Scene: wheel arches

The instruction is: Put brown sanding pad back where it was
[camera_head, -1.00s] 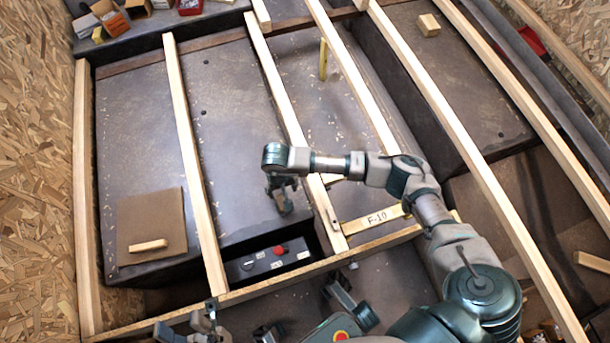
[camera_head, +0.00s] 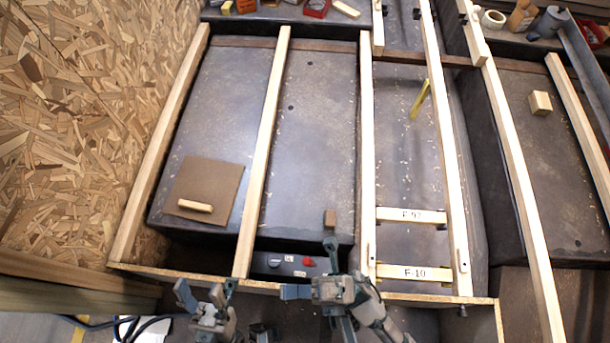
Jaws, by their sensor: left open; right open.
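A small brown block (camera_head: 330,218), which looks like the sanding pad, stands on the dark panel between two wooden battens, close to the panel's front edge. My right gripper (camera_head: 309,268) is open and empty, just in front of the block and apart from it, above the front rail. My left gripper (camera_head: 206,288) is open and empty at the lower left, near the front rail. A flat brown square sheet (camera_head: 222,178) lies on the left dark panel with a small pale wooden piece (camera_head: 195,206) on it.
Long wooden battens (camera_head: 263,150) divide the dark panels. A black box with a red button (camera_head: 308,262) sits low behind the front rail (camera_head: 190,280). Labelled crosspieces (camera_head: 412,215) lie to the right. An OSB wall (camera_head: 80,120) stands at left.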

